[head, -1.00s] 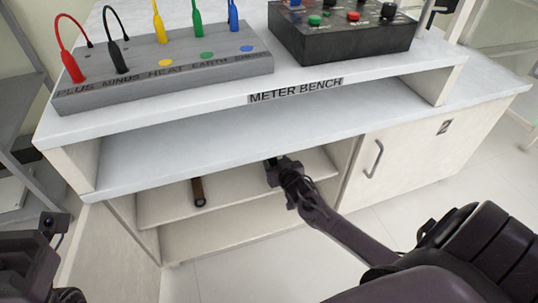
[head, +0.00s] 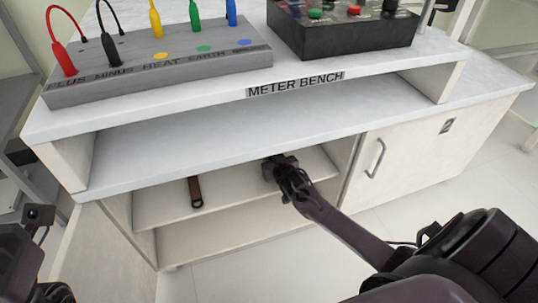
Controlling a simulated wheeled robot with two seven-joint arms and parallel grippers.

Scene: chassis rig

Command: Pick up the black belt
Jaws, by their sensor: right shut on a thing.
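My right gripper (head: 277,168) reaches into the open shelf under the meter bench top, at the middle of the head view. It is shut on a dark thing at the shelf's front, which I take for the black belt. The belt's outline blends with the dark fingers and is mostly hidden by them and the bench top. My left gripper (head: 30,235) is at the lower left edge, partly cut off, away from the bench shelf; its fingers do not show clearly.
A brown strap-like item (head: 195,192) lies on the same shelf (head: 235,197), left of my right gripper. The bench top (head: 180,155) overhangs the shelf. A cabinet door with a handle (head: 376,158) is to the right. A grey terminal block (head: 160,75) and black control box (head: 345,38) stand above.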

